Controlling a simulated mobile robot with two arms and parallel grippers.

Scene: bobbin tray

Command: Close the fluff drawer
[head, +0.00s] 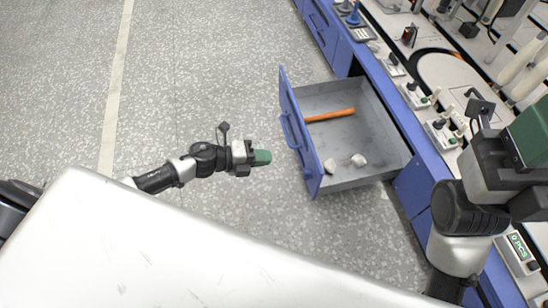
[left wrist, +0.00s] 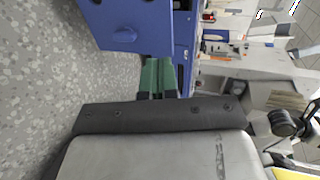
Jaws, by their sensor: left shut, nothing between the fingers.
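The fluff drawer, with its blue front (head: 303,145) and grey inside, stands pulled out from the blue cabinet in the head view. Its blue front also shows in the left wrist view (left wrist: 135,20). A blue handle (head: 293,132) is on the outer face. Two pale fluff lumps (head: 358,160) (head: 330,166) lie inside near the front and right wall. My left gripper (head: 264,157) is shut and empty, just outside the drawer front, with a small gap in the head view. Its green fingers show in the left wrist view (left wrist: 158,78). My right gripper (head: 530,130) is over the worktop, partly cut off.
An orange rod (head: 330,115) lies inside the drawer. The worktop above the blue cabinet (head: 408,190) carries several small devices and a white round plate (head: 448,72). Speckled floor (head: 210,80) is free to the left of the drawer.

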